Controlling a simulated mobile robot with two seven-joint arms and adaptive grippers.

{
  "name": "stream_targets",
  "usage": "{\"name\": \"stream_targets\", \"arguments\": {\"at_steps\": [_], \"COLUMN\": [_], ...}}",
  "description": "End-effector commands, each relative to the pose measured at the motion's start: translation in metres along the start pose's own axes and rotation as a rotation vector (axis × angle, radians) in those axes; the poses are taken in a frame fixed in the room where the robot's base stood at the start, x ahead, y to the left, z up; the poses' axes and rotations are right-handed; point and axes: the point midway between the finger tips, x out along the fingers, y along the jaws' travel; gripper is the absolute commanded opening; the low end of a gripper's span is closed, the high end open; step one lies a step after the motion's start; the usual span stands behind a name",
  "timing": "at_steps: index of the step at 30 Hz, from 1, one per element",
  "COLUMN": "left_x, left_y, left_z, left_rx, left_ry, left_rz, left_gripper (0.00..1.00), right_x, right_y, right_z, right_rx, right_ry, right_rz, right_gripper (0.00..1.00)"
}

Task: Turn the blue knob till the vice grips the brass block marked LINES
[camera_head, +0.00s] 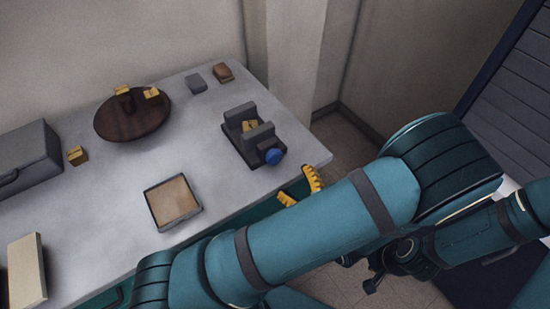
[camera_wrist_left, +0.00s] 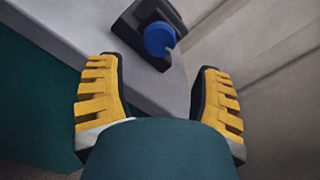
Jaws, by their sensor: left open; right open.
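The dark grey vice (camera_head: 240,140) stands near the table's right front corner. Its blue knob (camera_head: 273,156) faces the front edge. A brass block (camera_head: 250,126) lies between the vice jaws; any marking is too small to read, and I cannot tell whether both jaws touch it. My left gripper (camera_head: 300,188) is open and empty at the table's front edge, apart from the knob. In the left wrist view, the knob (camera_wrist_left: 158,38) lies beyond the spread yellow fingers (camera_wrist_left: 159,68). My right gripper (camera_head: 400,265) hangs open over the floor, partly hidden by my arm.
A round brown stand (camera_head: 133,130) holds brass pieces. Another brass block (camera_head: 77,155) sits beside a grey case (camera_head: 30,155). A shallow tray (camera_head: 173,202) lies left of the vice. Small grey (camera_head: 196,83) and brown (camera_head: 223,72) blocks stand at the back.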

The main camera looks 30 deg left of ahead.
Motion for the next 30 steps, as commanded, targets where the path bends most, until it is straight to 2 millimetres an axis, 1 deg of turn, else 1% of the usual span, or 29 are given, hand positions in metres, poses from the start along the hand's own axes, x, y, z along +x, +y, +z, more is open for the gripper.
{"name": "stream_targets", "arguments": {"at_steps": [1, 6, 12, 15, 18, 27, 28, 29, 30], "left_x": [0.011, 0.044, 0.075, 0.084, 0.089, 0.091, 0.091, 0.091, 0.091], "left_y": [0.002, 0.002, 0.001, 0.001, 0.001, 0.0, 0.0, 0.0, 0.0], "left_z": [0.0, 0.0, -0.001, -0.001, -0.001, 0.0, 0.0, 0.0, 0.0], "left_rx": [0.002, 0.001, 0.002, 0.002, 0.002, 0.002, 0.002, 0.002, 0.002], "left_ry": [-0.003, -0.002, -0.002, 0.0, 0.001, 0.001, 0.001, 0.001, 0.001], "left_rz": [0.005, 0.004, 0.003, 0.002, 0.001, 0.0, 0.0, 0.0, 0.0], "left_gripper": [0.66, 0.66, 0.66, 0.66, 0.66, 0.66, 0.64, 0.54, 0.4], "right_x": [0.002, 0.006, 0.01, 0.011, 0.011, 0.011, 0.011, 0.011, 0.011], "right_y": [0.001, 0.002, 0.004, 0.004, 0.004, 0.004, 0.004, 0.004, 0.004], "right_z": [0.0, -0.001, -0.001, -0.001, -0.001, -0.001, -0.001, -0.001, -0.001], "right_rx": [0.0, 0.0, -0.001, -0.001, -0.001, -0.001, -0.001, -0.001, -0.001], "right_ry": [0.001, 0.003, 0.005, 0.006, 0.006, 0.006, 0.006, 0.006, 0.006], "right_rz": [0.0, 0.0, 0.0, 0.0, 0.0, 0.0, 0.0, 0.0, 0.0], "right_gripper": [0.47, 0.47, 0.47, 0.47, 0.47, 0.47, 0.47, 0.47, 0.47]}}
